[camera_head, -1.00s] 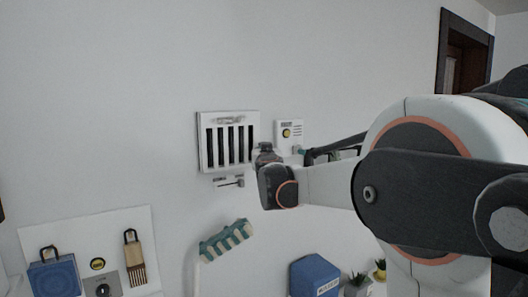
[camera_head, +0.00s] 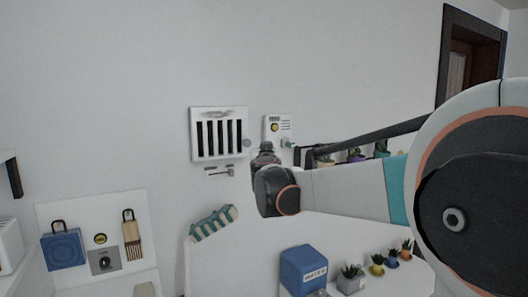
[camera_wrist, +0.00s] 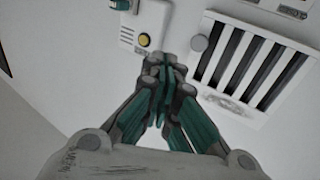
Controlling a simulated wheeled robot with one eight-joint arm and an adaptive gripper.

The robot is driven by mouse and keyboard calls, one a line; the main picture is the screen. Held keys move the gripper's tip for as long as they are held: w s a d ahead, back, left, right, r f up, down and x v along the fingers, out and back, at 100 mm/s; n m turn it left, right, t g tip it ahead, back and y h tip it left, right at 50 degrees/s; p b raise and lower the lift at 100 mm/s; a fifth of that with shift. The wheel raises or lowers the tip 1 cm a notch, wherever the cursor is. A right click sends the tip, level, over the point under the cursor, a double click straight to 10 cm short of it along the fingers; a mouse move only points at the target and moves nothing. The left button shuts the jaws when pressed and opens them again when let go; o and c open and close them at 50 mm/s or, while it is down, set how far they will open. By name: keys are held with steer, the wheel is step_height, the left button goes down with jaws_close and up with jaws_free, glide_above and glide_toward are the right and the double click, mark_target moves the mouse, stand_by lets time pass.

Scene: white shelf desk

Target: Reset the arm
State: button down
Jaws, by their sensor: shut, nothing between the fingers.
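My arm reaches in from the right in the head view, its wrist held in front of the wall. My gripper (camera_wrist: 162,75) shows in the wrist view with its teal fingers together and nothing between them. In the head view the fingers are hidden or too small to make out. Beyond the fingers in the wrist view are a white slotted wall panel (camera_wrist: 291,65) and a small white box with a yellow button (camera_wrist: 144,40). The fingers look apart from both, though the depth is hard to judge.
The slotted panel (camera_head: 193,135) hangs on the wall left of my wrist. Below are a white board (camera_head: 80,214) with bags, a striped teal roll (camera_head: 213,223), a blue box (camera_head: 304,269) and several small potted plants (camera_head: 351,279). A dark door frame (camera_head: 456,25) stands at the upper right.

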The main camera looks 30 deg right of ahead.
steer(key=s+a+f+g+y+b, duration=0.1)
steer(key=s+a+f+g+b, duration=0.15)
steer(key=s+f+b, duration=0.9)
steer(key=s+a+f+g+b, duration=0.25)
steer(key=s+f+b, duration=0.25)
steer(key=s+f, duration=0.75)
steer(key=s+a+f+n+g+y+b, duration=0.1)
steer(key=s+a+f+b, duration=0.3)
steer(key=f, duration=0.7)
steer(key=s+a+f+n+g+y+b, duration=0.1)
steer(key=s+a+f+b, duration=0.4)
steer(key=f, duration=0.6)
steer(key=s+a+f+n+g+y+b, duration=0.2)
steer(key=s+a+f+n+y+b, duration=0.1)
steer(key=f, duration=0.8)
steer(key=s+a+y+b, duration=0.1)
steer(key=s+a+y, duration=0.1)
steer(key=s, duration=0.1)
steer(key=shift+s, duration=0.35)
